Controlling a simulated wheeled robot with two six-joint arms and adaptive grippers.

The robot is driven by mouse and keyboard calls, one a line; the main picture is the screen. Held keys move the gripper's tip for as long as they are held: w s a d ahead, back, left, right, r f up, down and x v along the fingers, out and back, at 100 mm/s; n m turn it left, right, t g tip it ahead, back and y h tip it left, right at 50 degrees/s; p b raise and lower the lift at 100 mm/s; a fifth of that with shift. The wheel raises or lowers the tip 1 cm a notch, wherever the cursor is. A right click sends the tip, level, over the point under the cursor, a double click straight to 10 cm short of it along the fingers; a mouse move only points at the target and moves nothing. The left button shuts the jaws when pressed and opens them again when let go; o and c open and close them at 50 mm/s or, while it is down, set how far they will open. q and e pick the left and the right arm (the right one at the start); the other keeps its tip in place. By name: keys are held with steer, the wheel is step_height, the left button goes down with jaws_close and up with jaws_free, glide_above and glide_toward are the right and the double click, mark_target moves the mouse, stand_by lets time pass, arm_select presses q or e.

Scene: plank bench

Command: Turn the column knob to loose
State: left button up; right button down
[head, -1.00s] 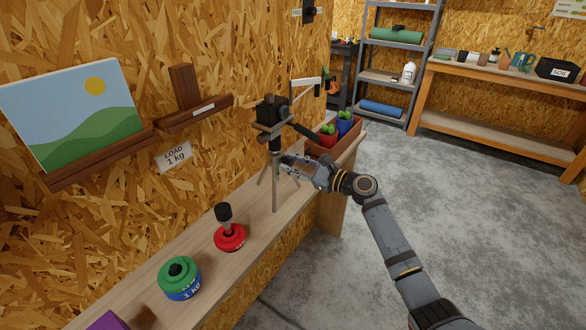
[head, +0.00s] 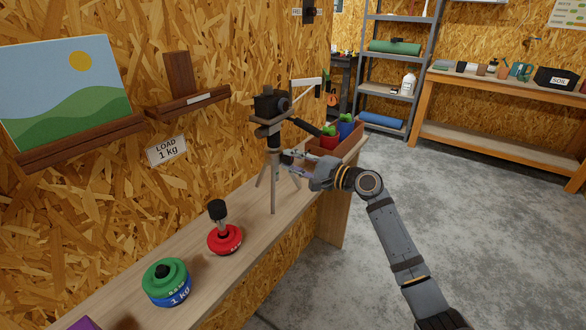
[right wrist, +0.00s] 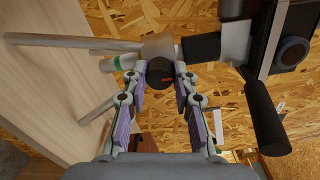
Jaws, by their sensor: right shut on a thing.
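A black camera (head: 271,104) sits on a grey tripod (head: 274,180) that stands upright on the wooden shelf. The column knob (right wrist: 160,72) is a small black round knob with a red mark on its face, on the side of the tripod's column in the right wrist view. My right gripper (head: 289,163) reaches the column from the right. In the right wrist view its two fingertips (right wrist: 160,80) are closed on the knob, one on each side. A green band (right wrist: 116,62) shows on a pale stub beside the knob. My left gripper is not in view.
A red weight with a black-topped post (head: 225,240) and a stacked green and blue weight (head: 167,282) stand nearer on the shelf (head: 240,269). A planter box (head: 346,150) stands behind the tripod. The tripod's black handle (right wrist: 267,118) is close to my right gripper.

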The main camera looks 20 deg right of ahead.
steer(key=n+b, duration=0.2)
steer(key=n, duration=0.1)
steer(key=shift+f+n+b, duration=0.3)
steer(key=shift+b, duration=0.1)
arm_select(q)
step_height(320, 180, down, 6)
steer(key=b, duration=0.3)
arm_select(e)
steer(key=n, duration=0.3)
steer(key=shift+n, duration=0.3)
steer(key=n+b, duration=0.4)
steer(key=n, duration=0.2)
steer(key=shift+t+b, duration=0.3)
steer(key=shift+b, duration=0.1)
steer(key=n+b, duration=0.2)
steer(key=n, duration=0.2)
arm_select(q)
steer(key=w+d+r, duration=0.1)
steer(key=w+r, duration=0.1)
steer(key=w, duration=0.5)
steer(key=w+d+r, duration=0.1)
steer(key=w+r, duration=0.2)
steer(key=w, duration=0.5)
steer(key=shift+b, duration=0.45)
arm_select(e)
steer(key=shift+r+n, duration=0.1)
steer(key=shift+n, duration=0.4)
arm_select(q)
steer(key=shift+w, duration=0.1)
